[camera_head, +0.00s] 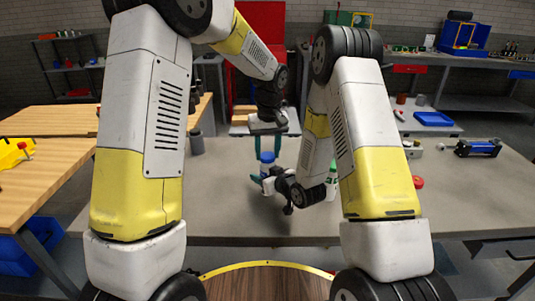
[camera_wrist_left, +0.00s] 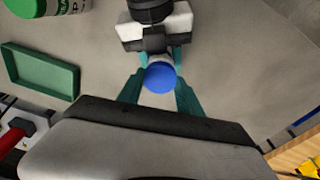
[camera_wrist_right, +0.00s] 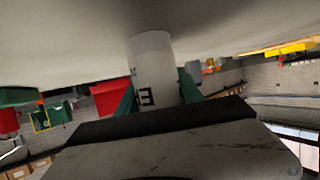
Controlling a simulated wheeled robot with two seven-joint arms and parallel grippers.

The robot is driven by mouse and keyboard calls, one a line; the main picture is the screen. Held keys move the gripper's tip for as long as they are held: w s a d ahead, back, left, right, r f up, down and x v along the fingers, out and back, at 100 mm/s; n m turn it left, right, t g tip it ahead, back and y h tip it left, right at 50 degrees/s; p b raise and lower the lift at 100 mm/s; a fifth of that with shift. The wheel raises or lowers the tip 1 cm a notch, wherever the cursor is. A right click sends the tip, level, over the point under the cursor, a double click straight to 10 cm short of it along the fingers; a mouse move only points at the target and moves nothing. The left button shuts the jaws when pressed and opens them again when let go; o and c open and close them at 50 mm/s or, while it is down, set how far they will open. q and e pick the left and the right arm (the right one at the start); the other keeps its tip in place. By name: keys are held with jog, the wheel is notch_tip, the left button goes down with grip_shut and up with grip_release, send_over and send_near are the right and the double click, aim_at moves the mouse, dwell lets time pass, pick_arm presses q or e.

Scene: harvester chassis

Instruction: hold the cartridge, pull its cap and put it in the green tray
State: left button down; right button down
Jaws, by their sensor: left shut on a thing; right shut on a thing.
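The cartridge (camera_wrist_right: 153,68) is a white cylinder with dark lettering, upright between my right gripper's teal fingers (camera_wrist_right: 155,92). In the head view my right gripper (camera_head: 273,184) reaches it from the right, low over the grey table. The blue cap (camera_wrist_left: 160,78) is at the cartridge's top, between the teal fingers of my left gripper (camera_wrist_left: 160,88), which is shut on it from above. The cap also shows in the head view (camera_head: 267,157). I cannot tell whether the cap is still seated on the cartridge. The green tray (camera_wrist_left: 72,82) lies at the left in the left wrist view; my right arm seems to hide it in the head view.
A green and white bottle (camera_wrist_left: 47,8) stands close to the tray. A grey cup (camera_head: 196,142) stands at the table's back left. The table's front left is clear.

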aim_at(268, 155)
pick_arm(q)
jog(key=shift+r, duration=0.45)
jog(key=shift+r, duration=2)
pick_arm(e)
jog(key=c, duration=0.7)
grip_release()
